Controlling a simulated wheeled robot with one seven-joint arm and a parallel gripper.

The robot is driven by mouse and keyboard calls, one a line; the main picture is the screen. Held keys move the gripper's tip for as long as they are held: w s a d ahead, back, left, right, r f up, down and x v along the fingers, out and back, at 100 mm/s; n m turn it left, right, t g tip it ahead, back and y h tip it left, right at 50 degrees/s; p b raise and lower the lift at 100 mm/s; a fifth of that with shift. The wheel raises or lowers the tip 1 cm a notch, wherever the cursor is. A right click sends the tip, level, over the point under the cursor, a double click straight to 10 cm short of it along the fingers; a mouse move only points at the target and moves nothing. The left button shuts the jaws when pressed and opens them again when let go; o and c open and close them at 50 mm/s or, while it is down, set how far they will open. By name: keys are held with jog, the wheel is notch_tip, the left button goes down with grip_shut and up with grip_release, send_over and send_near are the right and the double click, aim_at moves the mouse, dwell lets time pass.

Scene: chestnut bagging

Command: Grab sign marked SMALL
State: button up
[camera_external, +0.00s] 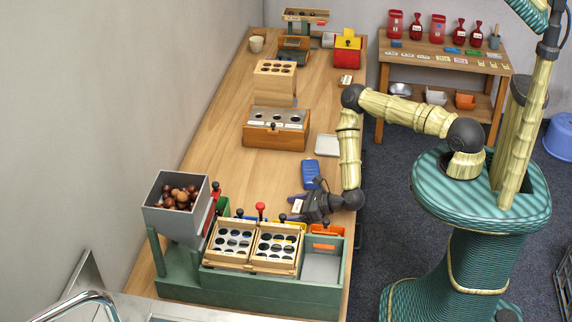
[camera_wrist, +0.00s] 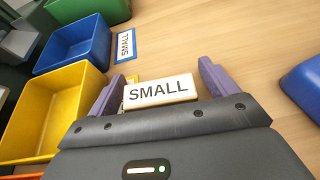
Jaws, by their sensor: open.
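A white sign marked SMALL with a yellowish edge (camera_wrist: 160,91) lies between the two purple fingers of my gripper (camera_wrist: 160,78) in the wrist view. The fingers stand apart on either side of it, with a gap visible at least on the right. In the external view my gripper (camera_external: 294,206) is low over the table, just behind the green sorting station, with the small white sign (camera_external: 297,206) between its fingers. A second sign marked SMALL, on a blue backing (camera_wrist: 125,46), lies beside the blue bin (camera_wrist: 75,43).
A yellow bin (camera_wrist: 50,105) is close at left in the wrist view. A blue object (camera_external: 311,174) lies behind my gripper. The green station (camera_external: 258,288) with perforated trays and a grey chestnut hopper (camera_external: 165,217) stands in front. Bare tabletop (camera_external: 218,150) lies farther back.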

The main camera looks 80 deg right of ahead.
jog(key=c, duration=1)
jog(key=shift+c, duration=0.2)
notch_tip(320, 180, up, 10)
dwell(0.4)
